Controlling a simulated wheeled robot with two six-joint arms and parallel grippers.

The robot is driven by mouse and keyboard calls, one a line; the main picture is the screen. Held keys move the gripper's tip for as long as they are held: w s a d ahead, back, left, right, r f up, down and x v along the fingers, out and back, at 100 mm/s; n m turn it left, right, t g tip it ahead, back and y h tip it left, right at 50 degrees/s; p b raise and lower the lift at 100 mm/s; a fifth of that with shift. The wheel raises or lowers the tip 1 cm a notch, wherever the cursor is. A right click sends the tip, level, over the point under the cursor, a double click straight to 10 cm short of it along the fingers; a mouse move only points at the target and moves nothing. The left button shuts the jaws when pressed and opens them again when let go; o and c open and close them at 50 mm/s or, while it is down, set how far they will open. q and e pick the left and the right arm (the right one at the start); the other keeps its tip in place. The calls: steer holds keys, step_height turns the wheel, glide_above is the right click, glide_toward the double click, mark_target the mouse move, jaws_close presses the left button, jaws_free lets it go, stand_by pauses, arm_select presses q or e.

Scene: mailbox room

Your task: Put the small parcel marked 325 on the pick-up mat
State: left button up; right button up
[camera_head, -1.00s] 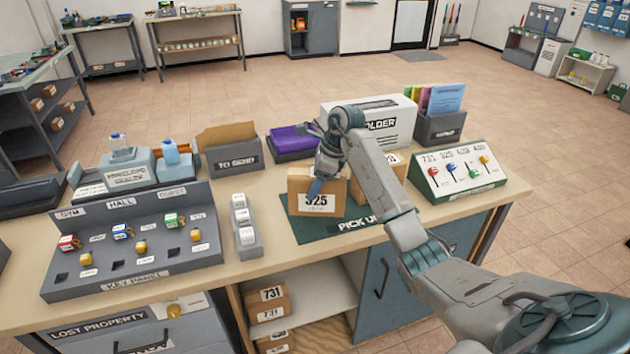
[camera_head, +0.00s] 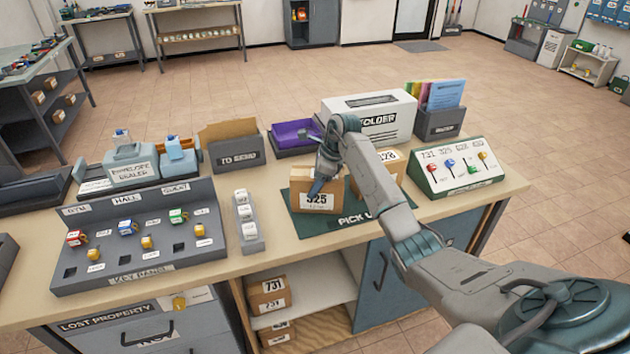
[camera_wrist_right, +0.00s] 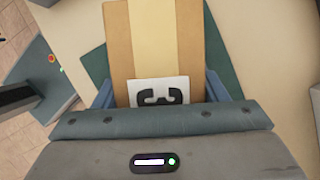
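The small parcel marked 325 (camera_head: 315,201) is a brown box that stands upright on the green pick-up mat (camera_head: 353,230), toward its left part. I cannot tell whether its full weight rests there. My right gripper (camera_head: 319,184) reaches down over the parcel from the right. In the right wrist view, the parcel (camera_wrist_right: 154,40) lies between the two blue fingers (camera_wrist_right: 160,92), which press close to its sides, so the gripper looks shut on it. The parcel's lower part is hidden in that view. My left gripper is not in view.
Another parcel (camera_head: 393,165) stands right behind my arm. Parcels marked 731 (camera_head: 268,296) sit on the shelf below.

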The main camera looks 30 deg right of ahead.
steer(key=o, duration=0.4)
steer(key=shift+r, duration=0.1)
steer(key=b+v, duration=0.4)
steer(key=v, duration=0.7)
steer(key=shift+s+d+r, duration=0.1)
steer(key=shift+r, duration=0.45)
